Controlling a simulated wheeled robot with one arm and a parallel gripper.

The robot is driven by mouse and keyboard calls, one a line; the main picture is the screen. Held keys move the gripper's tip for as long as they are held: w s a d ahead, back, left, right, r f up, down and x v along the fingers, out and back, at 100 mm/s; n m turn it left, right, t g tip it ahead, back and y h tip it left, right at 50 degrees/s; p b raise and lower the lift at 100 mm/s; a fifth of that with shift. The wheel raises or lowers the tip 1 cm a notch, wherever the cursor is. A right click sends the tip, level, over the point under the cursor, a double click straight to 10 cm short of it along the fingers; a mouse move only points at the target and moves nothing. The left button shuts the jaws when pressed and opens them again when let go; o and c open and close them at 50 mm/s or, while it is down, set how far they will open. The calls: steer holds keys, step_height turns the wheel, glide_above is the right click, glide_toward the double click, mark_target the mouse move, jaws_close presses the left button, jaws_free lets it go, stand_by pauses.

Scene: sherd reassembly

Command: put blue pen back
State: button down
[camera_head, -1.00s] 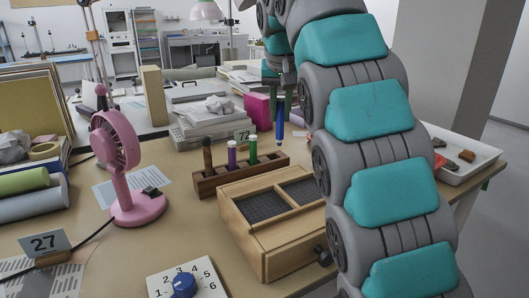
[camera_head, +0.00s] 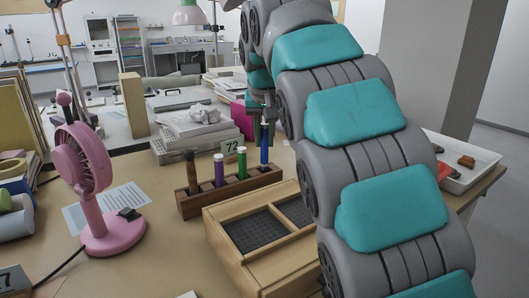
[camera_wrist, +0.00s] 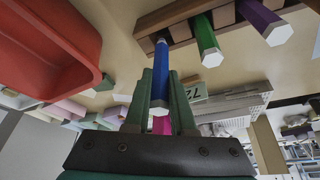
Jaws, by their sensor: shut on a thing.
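The blue pen (camera_head: 264,150) is upright between the fingers of my gripper (camera_head: 264,133), over the right end of the wooden rack (camera_head: 228,191). Its lower end meets the rack top there; I cannot tell how deep it sits. In the wrist view the blue pen (camera_wrist: 161,75) runs between the two green fingers (camera_wrist: 161,90), and its far end reaches the rack (camera_wrist: 180,12). A green pen (camera_head: 242,161) and a purple pen (camera_head: 219,171) stand in the rack, with a dark brown tool (camera_head: 192,174) at its left end.
A wooden box with dark grid compartments (camera_head: 222,217) lies in front of the rack. A pink fan (camera_head: 82,180) stands to the left. A "72" card (camera_head: 232,147) and stacked papers (camera_head: 190,145) are behind. A white tray (camera_head: 470,176) is at right.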

mark_target(264, 143)
steer(key=shift+f, duration=1.85)
steer(key=shift+f, duration=0.5)
steer(key=c, duration=0.8)
jaws_free()
steer(key=shift+o, duration=0.2)
steer(key=shift+r, duration=0.65)
steer(key=v, duration=1.1)
steer(key=shift+s+r+p, duration=0.15)
steer(key=shift+r+p, duration=0.25)
